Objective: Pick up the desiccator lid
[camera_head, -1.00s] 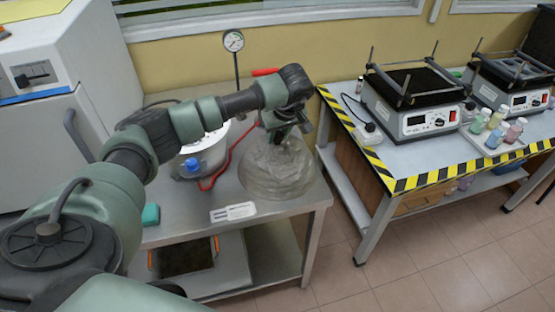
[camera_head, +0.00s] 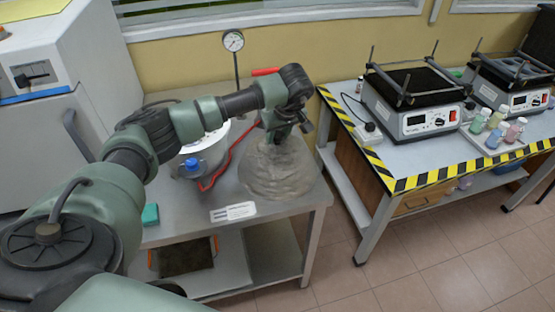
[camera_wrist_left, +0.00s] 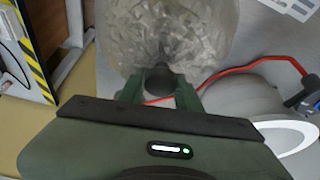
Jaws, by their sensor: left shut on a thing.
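The desiccator lid (camera_head: 281,172) is a clear, greyish glass dome at the right end of the steel table (camera_head: 180,232). My left gripper (camera_head: 281,134) is at the top of the dome, with the arm reaching in from the left. In the left wrist view, its green fingers (camera_wrist_left: 159,88) are shut on the lid's dark knob, and the glass dome (camera_wrist_left: 165,32) spreads out beyond them. I cannot tell whether the lid's rim touches the table. A white round vessel (camera_head: 207,152) with a blue knob, likely the desiccator base, stands left of the lid. My right gripper is not in view.
A red hose (camera_head: 222,172) runs between the vessel and the lid. A pressure gauge (camera_head: 233,41) stands behind. A label card (camera_head: 233,212) lies at the table's front edge. A second table (camera_head: 430,160) with hotplates and bottles stands to the right, across a gap.

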